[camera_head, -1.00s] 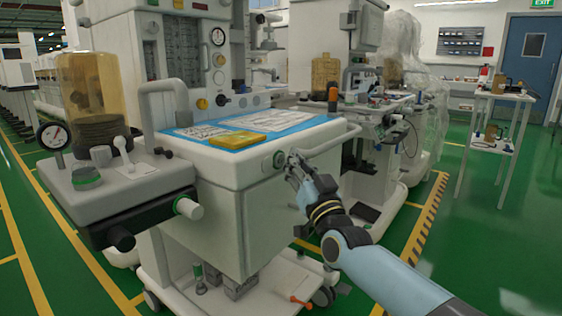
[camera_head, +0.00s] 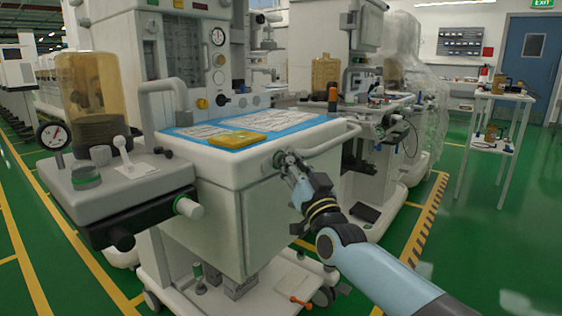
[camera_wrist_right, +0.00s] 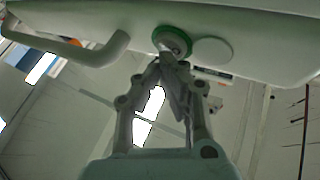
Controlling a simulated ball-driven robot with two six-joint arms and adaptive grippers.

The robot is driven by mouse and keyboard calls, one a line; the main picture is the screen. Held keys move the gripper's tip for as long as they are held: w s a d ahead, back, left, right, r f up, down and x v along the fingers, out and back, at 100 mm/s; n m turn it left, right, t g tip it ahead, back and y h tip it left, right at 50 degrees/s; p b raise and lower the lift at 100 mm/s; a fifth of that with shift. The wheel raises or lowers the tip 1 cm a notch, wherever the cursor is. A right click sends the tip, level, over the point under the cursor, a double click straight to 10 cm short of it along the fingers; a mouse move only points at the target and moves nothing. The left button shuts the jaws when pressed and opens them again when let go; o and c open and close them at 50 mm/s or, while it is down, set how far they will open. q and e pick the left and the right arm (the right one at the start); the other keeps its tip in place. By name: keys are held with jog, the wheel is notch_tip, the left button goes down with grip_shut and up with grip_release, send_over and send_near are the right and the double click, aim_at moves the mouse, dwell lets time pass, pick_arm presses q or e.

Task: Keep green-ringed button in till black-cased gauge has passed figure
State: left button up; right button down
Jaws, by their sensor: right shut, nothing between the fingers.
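The green-ringed button (camera_wrist_right: 176,40) is on the front edge of the near cart's top. It shows in the head view too (camera_head: 278,158), partly covered by my right gripper. My right gripper (camera_head: 289,160) is shut and empty, its fingertips at the button's face; in the wrist view the closed tips (camera_wrist_right: 172,54) overlap the button's middle. They seem to touch it; how far it is pressed in I cannot tell. My left gripper is not in view.
A smaller round gauge (camera_head: 217,36) is on the cart's upright panel. A yellow packet (camera_head: 236,139) lies on the blue-covered top. A white handrail (camera_wrist_right: 100,52) runs beside the button.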

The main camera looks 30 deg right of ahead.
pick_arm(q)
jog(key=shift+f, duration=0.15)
pick_arm(e)
jog(key=shift+w+a, duration=0.15)
jog(key=shift+w, duration=0.2)
jog(key=shift+s, duration=0.15)
dwell(2.9)
jog(key=shift+s+d+p, duration=0.2)
jog(key=shift+s+p, duration=0.15)
jog(key=shift+s, duration=0.05)
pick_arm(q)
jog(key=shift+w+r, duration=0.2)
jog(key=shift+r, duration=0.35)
pick_arm(e)
jog(key=shift+s+d, duration=0.15)
jog(key=shift+s, duration=0.15)
pick_arm(q)
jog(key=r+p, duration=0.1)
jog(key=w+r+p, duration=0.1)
jog(key=p, duration=0.1)
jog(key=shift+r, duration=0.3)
pick_arm(e)
jog(key=s, duration=0.1)
jog(key=s+d, duration=0.1)
jog(key=s, duration=0.1)
jog(key=s+d, duration=0.1)
jog(key=shift+s, duration=0.3)
